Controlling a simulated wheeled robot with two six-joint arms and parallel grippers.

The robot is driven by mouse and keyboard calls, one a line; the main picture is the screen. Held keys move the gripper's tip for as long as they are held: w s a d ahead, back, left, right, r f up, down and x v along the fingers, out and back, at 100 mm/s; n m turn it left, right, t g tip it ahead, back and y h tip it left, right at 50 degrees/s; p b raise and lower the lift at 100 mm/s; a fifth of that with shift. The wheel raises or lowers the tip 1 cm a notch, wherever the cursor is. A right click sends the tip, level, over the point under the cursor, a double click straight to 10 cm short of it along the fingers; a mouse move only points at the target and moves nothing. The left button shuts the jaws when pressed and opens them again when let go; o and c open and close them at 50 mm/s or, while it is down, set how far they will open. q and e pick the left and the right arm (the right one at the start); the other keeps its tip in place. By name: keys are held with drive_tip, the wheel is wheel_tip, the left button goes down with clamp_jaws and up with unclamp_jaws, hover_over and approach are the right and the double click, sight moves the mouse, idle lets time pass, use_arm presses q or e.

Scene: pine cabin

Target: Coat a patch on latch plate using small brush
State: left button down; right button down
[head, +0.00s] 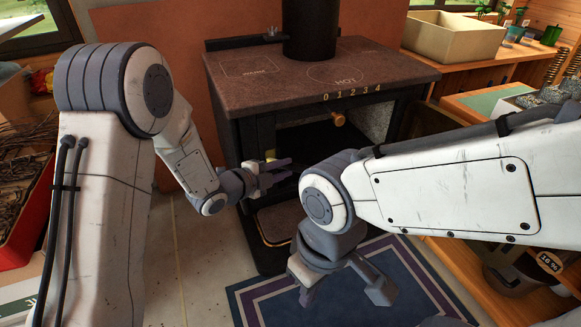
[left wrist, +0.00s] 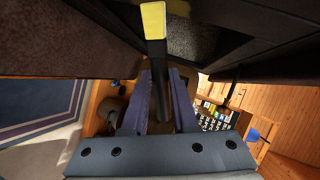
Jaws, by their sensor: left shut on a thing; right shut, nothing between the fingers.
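My left gripper (head: 280,171) is in front of the dark stove opening, below the stove top. It is shut on the small brush (left wrist: 154,48), which has a dark handle and a pale yellow tip. In the left wrist view the brush points away from the fingers (left wrist: 157,100), its tip close to dark stove surfaces. I cannot make out contact there. In the head view the brush is hard to tell from the dark background. My right gripper (head: 306,296) is shut and empty, pointing down above the rug. I cannot pick out the latch plate with certainty in either view.
The black stove has a brown top (head: 320,72) marked HOT, a flue pipe (head: 310,28) and a wooden knob (head: 338,119). A bordered rug (head: 340,312) lies in front. A red bin (head: 28,225) is at left.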

sight(298, 168)
use_arm(q)
drive_tip(key=shift+s+a, duration=0.1)
drive_tip(key=shift+a, duration=0.3)
drive_tip(key=shift+w+d+r, duration=0.2)
drive_tip(key=shift+d, duration=0.45)
drive_tip(key=shift+w+d+r, duration=0.15)
drive_tip(key=shift+w+d, duration=0.05)
drive_tip(key=shift+d, duration=0.45)
drive_tip(key=shift+w+d+r, duration=0.2)
drive_tip(key=shift+d, duration=0.45)
drive_tip(key=shift+s, duration=0.1)
drive_tip(key=shift+s+d+f+b, duration=0.1)
drive_tip(key=shift+s+d+b, duration=0.15)
drive_tip(key=shift+s, duration=0.25)
drive_tip(key=shift+s+d+b, duration=0.1)
drive_tip(key=shift+s+b, duration=0.25)
drive_tip(key=shift+s, duration=0.15)
drive_tip(key=shift+s+d+b, duration=0.3)
drive_tip(key=shift+s, duration=0.6)
drive_tip(key=shift+s+d+b, duration=0.25)
drive_tip(key=shift+s+b, duration=0.05)
drive_tip(key=shift+s, duration=0.6)
